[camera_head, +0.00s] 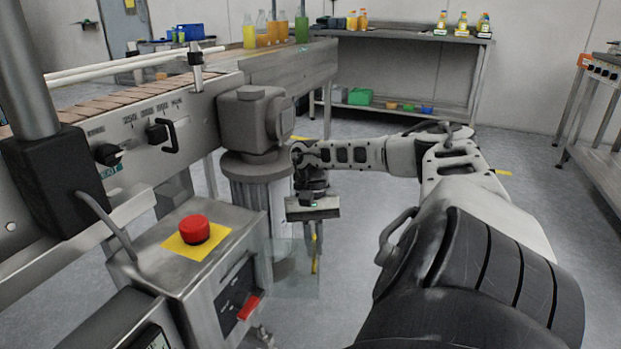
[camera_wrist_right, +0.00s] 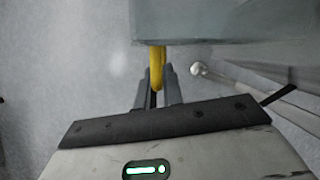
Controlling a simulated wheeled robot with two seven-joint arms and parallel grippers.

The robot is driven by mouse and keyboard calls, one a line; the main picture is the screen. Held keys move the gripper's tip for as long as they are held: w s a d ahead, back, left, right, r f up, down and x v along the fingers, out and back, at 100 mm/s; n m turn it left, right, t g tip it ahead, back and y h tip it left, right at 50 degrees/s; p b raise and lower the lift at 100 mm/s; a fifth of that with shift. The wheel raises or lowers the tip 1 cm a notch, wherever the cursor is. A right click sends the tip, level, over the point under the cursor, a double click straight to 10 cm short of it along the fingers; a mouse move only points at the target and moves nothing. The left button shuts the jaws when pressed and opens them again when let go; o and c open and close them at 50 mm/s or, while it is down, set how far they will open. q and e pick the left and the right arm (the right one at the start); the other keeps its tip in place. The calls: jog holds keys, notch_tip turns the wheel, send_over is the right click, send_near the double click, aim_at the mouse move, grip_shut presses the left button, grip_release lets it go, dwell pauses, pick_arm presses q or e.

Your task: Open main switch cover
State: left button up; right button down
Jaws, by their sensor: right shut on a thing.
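The main switch cover (camera_head: 283,270) is a clear pane that stands out from the right side of the steel control box (camera_head: 175,262). A yellow handle (camera_head: 314,262) is at its outer edge. The red switch (camera_head: 248,307) on its dark plate shows uncovered in the head view. My right gripper (camera_head: 314,236) points down at the handle. In the right wrist view the cover (camera_wrist_right: 230,22) fills the top, and the fingers of my right gripper (camera_wrist_right: 157,84) are shut on the yellow handle (camera_wrist_right: 157,62). My left gripper is in neither view.
A red emergency button (camera_head: 195,229) on a yellow plate tops the box. The conveyor (camera_head: 130,95) runs along the left, with a grey motor (camera_head: 254,118) behind the gripper. A table (camera_head: 400,36) with bottles stands at the back. The floor right of the cover is clear.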

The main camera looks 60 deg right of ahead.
jog(key=shift+a, duration=0.1)
